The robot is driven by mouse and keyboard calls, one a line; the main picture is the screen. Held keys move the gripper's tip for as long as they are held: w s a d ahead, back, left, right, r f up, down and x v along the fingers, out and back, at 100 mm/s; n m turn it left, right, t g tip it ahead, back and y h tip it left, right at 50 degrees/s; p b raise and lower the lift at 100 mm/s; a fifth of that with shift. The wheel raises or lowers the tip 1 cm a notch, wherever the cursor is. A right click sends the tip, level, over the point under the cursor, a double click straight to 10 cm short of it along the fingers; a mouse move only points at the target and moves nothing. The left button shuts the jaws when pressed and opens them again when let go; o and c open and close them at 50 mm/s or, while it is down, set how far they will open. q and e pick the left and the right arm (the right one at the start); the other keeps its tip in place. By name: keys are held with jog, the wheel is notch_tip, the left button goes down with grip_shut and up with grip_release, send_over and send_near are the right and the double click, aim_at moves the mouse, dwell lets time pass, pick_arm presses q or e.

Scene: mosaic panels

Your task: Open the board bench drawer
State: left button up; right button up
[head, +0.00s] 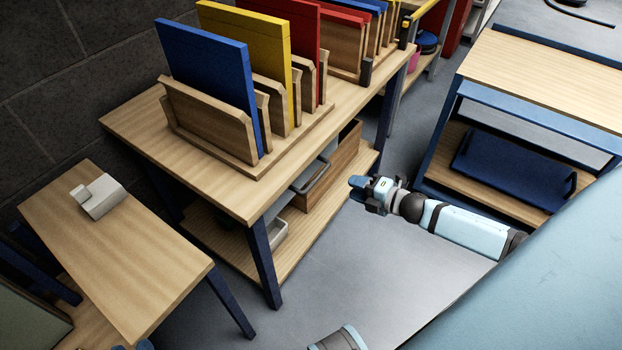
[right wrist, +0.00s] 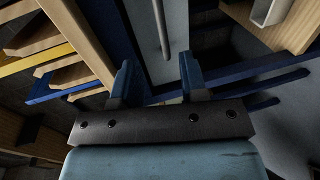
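The board bench (head: 130,125) is a wooden table with dark blue legs, holding coloured panels in wooden racks. In the right wrist view, a grey bar handle (right wrist: 161,30) runs along a light grey-blue front (right wrist: 178,22), which looks like the drawer. In the head view the drawer front is hard to make out under the bench top. My right gripper (head: 364,190) is beside the bench's front side. Its two fingers are apart and empty in the right wrist view (right wrist: 158,82), with the handle ahead, between their lines and apart from them. My left gripper is not in view.
Bins (head: 312,178) and a wooden box (head: 336,165) stand on the bench's lower shelf. A small side table (head: 150,262) with a white object (head: 98,197) is at left. A cart (head: 545,85) with a blue tray (head: 512,172) is at right. Grey floor lies clear between.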

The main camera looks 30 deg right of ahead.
aim_at(319, 174)
jog(key=b+x, duration=0.2)
jog(key=x, duration=1)
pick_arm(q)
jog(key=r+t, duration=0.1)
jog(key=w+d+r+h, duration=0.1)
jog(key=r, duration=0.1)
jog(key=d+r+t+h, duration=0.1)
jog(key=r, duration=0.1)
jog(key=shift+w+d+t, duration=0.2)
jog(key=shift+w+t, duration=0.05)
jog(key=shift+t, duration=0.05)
pick_arm(e)
jog(key=shift+w+a, duration=0.1)
jog(key=shift+w, duration=0.1)
grip_shut()
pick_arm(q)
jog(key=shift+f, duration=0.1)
